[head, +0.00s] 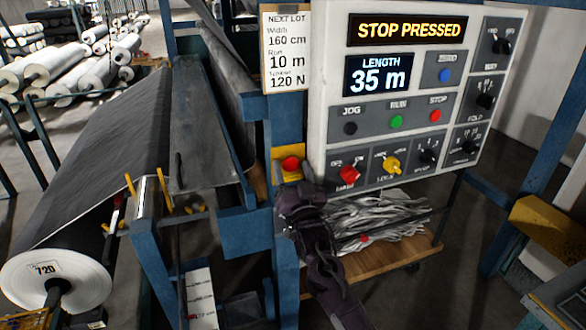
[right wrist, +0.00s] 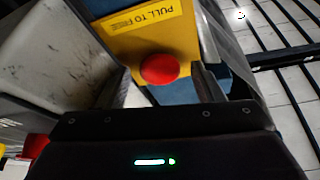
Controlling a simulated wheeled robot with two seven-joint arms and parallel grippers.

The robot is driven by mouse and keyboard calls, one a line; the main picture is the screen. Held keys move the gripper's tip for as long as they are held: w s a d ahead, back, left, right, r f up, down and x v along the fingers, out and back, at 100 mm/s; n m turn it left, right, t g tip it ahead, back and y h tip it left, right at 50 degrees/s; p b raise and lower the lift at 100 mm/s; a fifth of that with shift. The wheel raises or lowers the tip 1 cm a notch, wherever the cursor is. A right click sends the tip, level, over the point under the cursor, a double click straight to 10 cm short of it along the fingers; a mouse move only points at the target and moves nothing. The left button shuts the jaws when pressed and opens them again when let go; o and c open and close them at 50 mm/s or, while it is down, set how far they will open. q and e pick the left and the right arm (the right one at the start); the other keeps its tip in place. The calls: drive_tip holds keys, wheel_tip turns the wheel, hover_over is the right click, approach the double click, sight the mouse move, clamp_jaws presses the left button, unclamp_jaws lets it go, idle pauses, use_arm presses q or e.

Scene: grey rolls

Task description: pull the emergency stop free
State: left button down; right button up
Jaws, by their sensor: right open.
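The emergency stop is a red mushroom button (head: 291,164) on a yellow box (head: 280,178) fixed to the blue machine post, left of the control panel's lower corner. In the right wrist view the red button (right wrist: 160,69) sits on a yellow plate (right wrist: 150,32) lettered "PULL TO" and a partly unclear word. My right gripper (head: 296,188) is just below the button in the head view. In the right wrist view its open fingers (right wrist: 160,88) stand left and right of the button, apart from it. My left gripper is not in view.
The control panel (head: 405,125) has a display reading "STOP PRESSED" and several knobs close to my right gripper. A wooden shelf (head: 405,250) with grey strips lies below. A job card (head: 286,50) hangs above.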

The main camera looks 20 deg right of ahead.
clamp_jaws()
drive_tip(key=shift+s+f, duration=0.1)
drive_tip(key=shift+s, duration=0.7)
drive_tip(key=shift+c, duration=1.4)
unclamp_jaws()
drive_tip(key=shift+o, duration=1.4)
drive_tip(key=shift+s, duration=0.2)
